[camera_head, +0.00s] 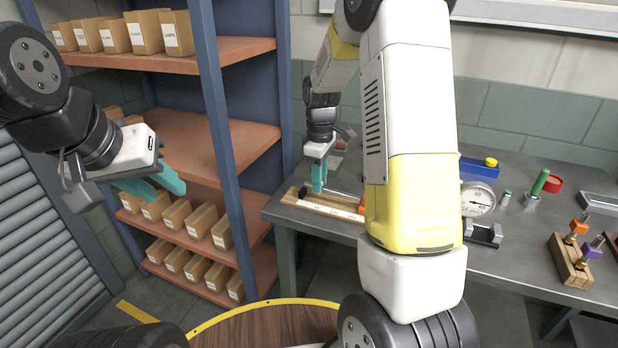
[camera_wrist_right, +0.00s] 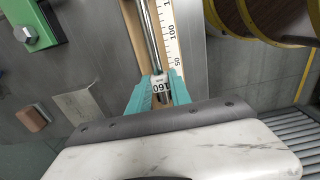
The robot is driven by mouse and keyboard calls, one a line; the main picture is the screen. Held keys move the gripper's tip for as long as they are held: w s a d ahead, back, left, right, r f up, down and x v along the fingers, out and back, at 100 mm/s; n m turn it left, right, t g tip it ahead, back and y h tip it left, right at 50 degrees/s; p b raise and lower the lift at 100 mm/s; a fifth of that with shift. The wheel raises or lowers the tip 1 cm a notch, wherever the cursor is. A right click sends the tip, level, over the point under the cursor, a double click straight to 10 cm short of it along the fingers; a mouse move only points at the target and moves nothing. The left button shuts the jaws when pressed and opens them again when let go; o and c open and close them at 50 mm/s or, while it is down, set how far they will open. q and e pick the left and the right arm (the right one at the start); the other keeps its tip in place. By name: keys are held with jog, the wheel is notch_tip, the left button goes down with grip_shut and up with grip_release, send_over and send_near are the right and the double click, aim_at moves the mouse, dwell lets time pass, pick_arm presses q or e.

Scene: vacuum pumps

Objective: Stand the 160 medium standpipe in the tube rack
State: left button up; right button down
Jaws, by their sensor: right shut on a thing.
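The 160 standpipe is a thin metal rod (camera_wrist_right: 153,40) with a white label reading 160, seen in the right wrist view. It lies lengthwise along a wooden board with a white ruler scale (camera_wrist_right: 171,45); the board also shows on the bench in the head view (camera_head: 325,207). My right gripper (camera_wrist_right: 158,88) is shut on the standpipe at its labelled end, and it appears over the board's left part in the head view (camera_head: 318,188). My left gripper (camera_head: 160,186) is open and empty, in front of the shelves. I cannot clearly identify the tube rack; my right arm hides part of the bench.
On the grey bench (camera_head: 520,245) are a wooden block (camera_head: 568,264) with orange and purple tops, a round gauge (camera_head: 478,199), a green cylinder (camera_head: 540,182) in a holder, and a blue tray (camera_head: 480,168). Shelves with cardboard boxes (camera_head: 202,220) stand left.

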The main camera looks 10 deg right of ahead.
jog(key=s+a+r, duration=0.1)
jog(key=s+a, duration=0.2)
jog(key=s, duration=0.4)
jog(key=s+a+r, duration=0.1)
jog(key=s+a, duration=0.2)
jog(key=s, duration=0.4)
jog(key=shift+s+r, duration=0.2)
jog(key=shift+r, duration=1.3)
jog(key=shift+s+r, duration=0.2)
jog(key=shift+r, duration=1.25)
jog(key=shift+s, duration=0.1)
